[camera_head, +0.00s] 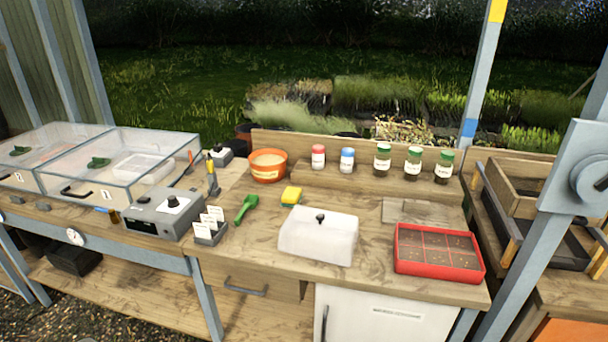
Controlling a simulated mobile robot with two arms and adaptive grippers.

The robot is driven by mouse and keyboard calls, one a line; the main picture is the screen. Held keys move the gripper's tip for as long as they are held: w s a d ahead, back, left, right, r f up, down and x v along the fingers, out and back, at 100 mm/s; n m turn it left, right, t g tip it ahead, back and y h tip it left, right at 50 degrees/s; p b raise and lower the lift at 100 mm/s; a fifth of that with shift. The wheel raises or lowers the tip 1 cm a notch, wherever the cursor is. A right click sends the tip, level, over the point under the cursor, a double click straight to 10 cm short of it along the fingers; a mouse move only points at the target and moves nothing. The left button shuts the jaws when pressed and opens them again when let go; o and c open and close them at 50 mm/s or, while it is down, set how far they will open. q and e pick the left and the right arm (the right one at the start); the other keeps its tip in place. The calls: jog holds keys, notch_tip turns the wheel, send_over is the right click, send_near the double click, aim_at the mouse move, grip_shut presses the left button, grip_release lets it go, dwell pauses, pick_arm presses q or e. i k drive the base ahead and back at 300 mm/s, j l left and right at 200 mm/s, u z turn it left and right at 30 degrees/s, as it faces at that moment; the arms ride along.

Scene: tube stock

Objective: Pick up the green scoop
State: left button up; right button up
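The green scoop (246,208) lies on the wooden bench top, between the label holder and the yellow-green sponge. Its wider end points toward the upper right and its narrower end toward the lower left. Nothing covers it and nothing touches it that I can see. Neither of my grippers shows in the head view.
Near the scoop stand a label holder (209,230), a grey control box (163,214), an orange pot (268,165), a sponge (292,196) and a translucent cover (319,238). A red tray (438,274) lies at right. Lidded jars (382,160) line the back shelf.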

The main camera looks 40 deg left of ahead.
aim_at(250, 201)
jog(key=u, duration=1.55)
jog(key=z, duration=1.3)
jog(key=j, duration=0.35)
jog(key=i+j, duration=0.15)
jog(key=j, duration=0.25)
